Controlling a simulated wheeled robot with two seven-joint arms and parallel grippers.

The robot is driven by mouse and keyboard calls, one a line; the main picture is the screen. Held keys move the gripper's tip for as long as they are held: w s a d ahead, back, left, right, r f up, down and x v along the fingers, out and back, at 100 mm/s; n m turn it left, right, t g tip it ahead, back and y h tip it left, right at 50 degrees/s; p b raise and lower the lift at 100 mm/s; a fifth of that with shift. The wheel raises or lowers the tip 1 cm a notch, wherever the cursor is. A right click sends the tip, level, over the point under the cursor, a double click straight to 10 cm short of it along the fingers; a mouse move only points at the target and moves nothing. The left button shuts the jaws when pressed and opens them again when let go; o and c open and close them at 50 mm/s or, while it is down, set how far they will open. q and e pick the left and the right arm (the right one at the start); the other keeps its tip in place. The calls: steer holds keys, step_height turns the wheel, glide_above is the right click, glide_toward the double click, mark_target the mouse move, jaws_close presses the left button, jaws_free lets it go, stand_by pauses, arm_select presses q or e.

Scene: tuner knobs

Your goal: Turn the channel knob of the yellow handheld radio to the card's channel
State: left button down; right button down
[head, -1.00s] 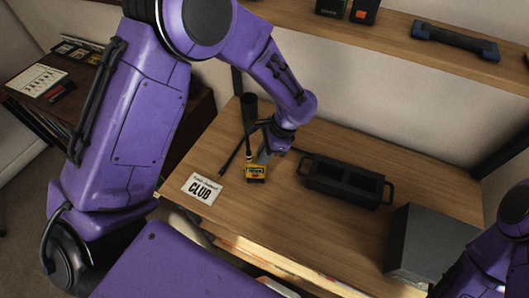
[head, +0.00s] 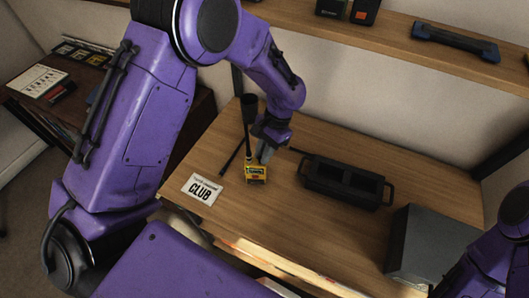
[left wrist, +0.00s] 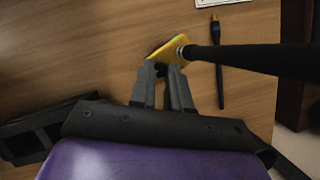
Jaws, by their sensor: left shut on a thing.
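The yellow handheld radio (head: 256,175) stands on the wooden table, with a black antenna rising from its top. In the left wrist view its yellow body (left wrist: 172,48) lies just beyond my fingertips, with the antenna (left wrist: 250,57) reaching to the right. My left gripper (head: 262,158) is at the top of the radio, beside the antenna. In the left wrist view its fingers (left wrist: 165,72) are close together, shut on what appears to be the channel knob, which they hide. The knob's pointer and marks cannot be read. My right gripper is out of view.
A dark stick-like tool (head: 231,158) lies left of the radio. A black tray with handles (head: 345,181) and a grey box (head: 425,243) stand to the right. A shelf (head: 390,33) runs behind. The table between radio and front edge is clear.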

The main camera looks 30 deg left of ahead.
arm_select(q)
steer(key=n+h, duration=0.1)
steer(key=n, duration=0.1)
steer(key=n+h, duration=0.1)
steer(key=n, duration=0.1)
steer(key=shift+a+f+n, duration=0.1)
steer(key=shift+a+n, duration=0.1)
steer(key=shift+n, duration=0.1)
steer(key=shift+a+n+h, duration=0.2)
steer(key=shift+n+h, duration=0.5)
steer(key=shift+n, duration=1.1)
steer(key=c, duration=1.1)
jaws_free()
steer(key=b+v, duration=0.1)
steer(key=v, duration=0.6)
steer(key=shift+w+r+b, duration=0.1)
steer(key=shift+r+b, duration=0.15)
steer(key=shift+b, duration=0.05)
